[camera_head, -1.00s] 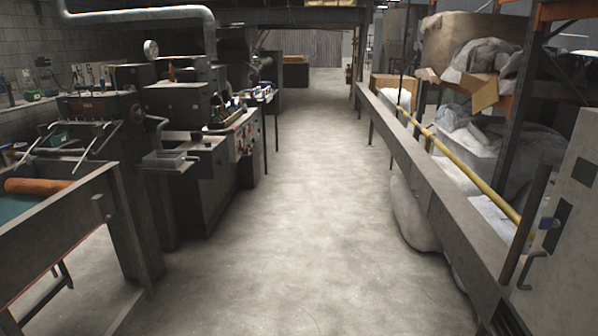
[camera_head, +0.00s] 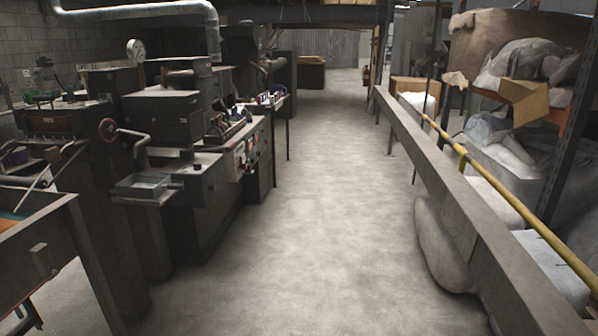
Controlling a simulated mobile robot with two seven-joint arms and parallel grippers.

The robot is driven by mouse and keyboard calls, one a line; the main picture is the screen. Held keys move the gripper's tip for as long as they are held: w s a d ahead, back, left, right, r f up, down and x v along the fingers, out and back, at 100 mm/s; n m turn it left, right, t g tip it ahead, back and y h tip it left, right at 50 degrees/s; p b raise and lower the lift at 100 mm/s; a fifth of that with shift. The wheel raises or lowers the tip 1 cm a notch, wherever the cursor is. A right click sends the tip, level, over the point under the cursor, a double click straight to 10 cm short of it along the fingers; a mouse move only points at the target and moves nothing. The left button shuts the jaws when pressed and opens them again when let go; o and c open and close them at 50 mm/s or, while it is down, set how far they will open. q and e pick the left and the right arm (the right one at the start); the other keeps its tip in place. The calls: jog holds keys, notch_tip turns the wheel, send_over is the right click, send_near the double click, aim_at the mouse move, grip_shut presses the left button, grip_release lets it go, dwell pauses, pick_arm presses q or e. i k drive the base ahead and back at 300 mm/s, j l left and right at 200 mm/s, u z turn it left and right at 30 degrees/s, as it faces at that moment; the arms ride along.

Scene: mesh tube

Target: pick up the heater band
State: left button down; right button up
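I cannot make out a heater band in this view. Many small items on the machines are too small and dark to tell apart. Neither my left gripper nor my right gripper shows in the head view.
A clear concrete aisle (camera_head: 310,210) runs ahead. Dark machines (camera_head: 200,195) line the left, with a small tray (camera_head: 145,184) jutting out. A long beam (camera_head: 465,200) and a yellow pipe (camera_head: 505,195) run along the right. A pale sack (camera_head: 440,245) bulges from under the beam.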

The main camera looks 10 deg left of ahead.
aim_at(241, 110)
jog(key=i+l+u, duration=0.1)
jog(key=i+u, duration=0.25)
jog(key=i, duration=0.8)
jog(key=i+l+u, duration=0.15)
jog(key=i+u, duration=0.15)
jog(key=i, duration=0.8)
jog(key=i+u, duration=0.25)
jog(key=i, duration=0.95)
jog(key=i+l+u, duration=0.1)
jog(key=l, duration=0.55)
jog(key=l+u, duration=0.1)
jog(key=l, duration=0.6)
jog(key=i+l+u, duration=0.1)
jog(key=l, duration=0.25)
jog(key=i+l+u, duration=0.1)
jog(key=i+l, duration=0.15)
jog(key=l, duration=0.15)
